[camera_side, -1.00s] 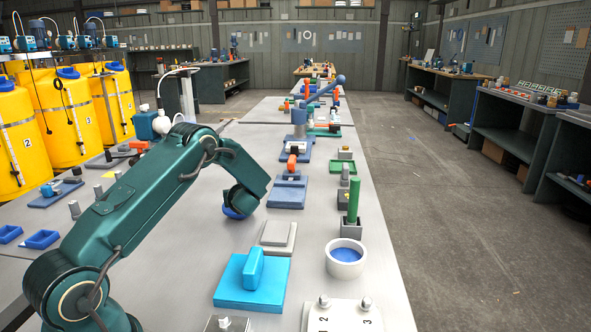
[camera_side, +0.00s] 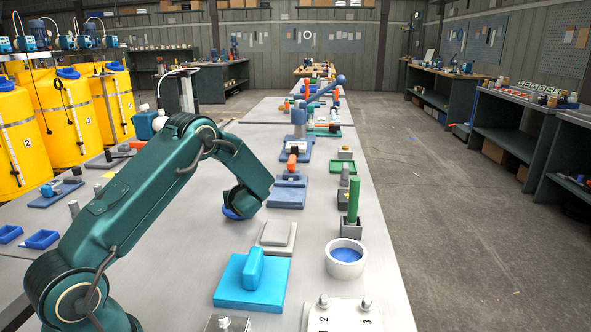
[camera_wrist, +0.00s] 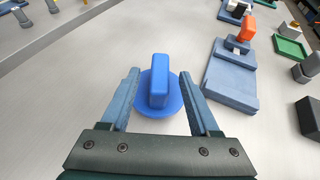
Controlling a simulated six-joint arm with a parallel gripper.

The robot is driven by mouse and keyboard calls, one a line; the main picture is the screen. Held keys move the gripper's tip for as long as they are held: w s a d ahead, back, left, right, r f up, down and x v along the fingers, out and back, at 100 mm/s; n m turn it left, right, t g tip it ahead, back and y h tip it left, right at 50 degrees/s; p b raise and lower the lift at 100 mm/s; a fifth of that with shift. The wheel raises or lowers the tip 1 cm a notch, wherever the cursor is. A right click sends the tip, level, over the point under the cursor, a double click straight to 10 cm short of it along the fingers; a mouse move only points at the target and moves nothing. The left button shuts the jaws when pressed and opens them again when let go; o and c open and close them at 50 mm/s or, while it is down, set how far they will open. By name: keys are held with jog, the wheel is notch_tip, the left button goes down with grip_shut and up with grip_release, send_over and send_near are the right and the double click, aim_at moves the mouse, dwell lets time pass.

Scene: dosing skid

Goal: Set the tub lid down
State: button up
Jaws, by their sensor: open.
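The tub lid is a round blue disc with an upright grip bar; in the wrist view the lid (camera_wrist: 159,95) lies flat on the bench. In the side view only a blue sliver of the lid (camera_side: 231,213) shows under my gripper. My gripper (camera_wrist: 159,74) is open, with one finger on each side of the lid and a visible gap between the fingers and the grip bar. In the side view my gripper (camera_side: 244,201) is low over the bench, its fingers hidden. A white round tub (camera_side: 345,266) with blue contents stands uncovered to the right.
A cyan block with a handle (camera_side: 252,285) and a grey square plate (camera_side: 277,238) lie in front of my gripper. A blue-grey fixture (camera_side: 287,195) is close on the right. A green post (camera_side: 354,200) stands near the tub.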

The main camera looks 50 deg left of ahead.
jog(key=s+d+r+n+h, duration=0.3)
jog(key=s+d+n, duration=0.3)
jog(key=d, duration=0.4)
jog(key=s+d+r+n+h, duration=0.3)
jog(key=s+d+n+h, duration=0.2)
jog(key=s+d+n, duration=0.2)
jog(key=s+d+r+n+h, duration=0.4)
jog(key=s+d+n, duration=0.3)
jog(key=d, duration=0.7)
jog(key=n, duration=0.2)
jog(key=shift+s+d+n+h, duration=0.2)
jog(key=shift+d+n+h, duration=0.05)
jog(key=shift+n+h, duration=0.05)
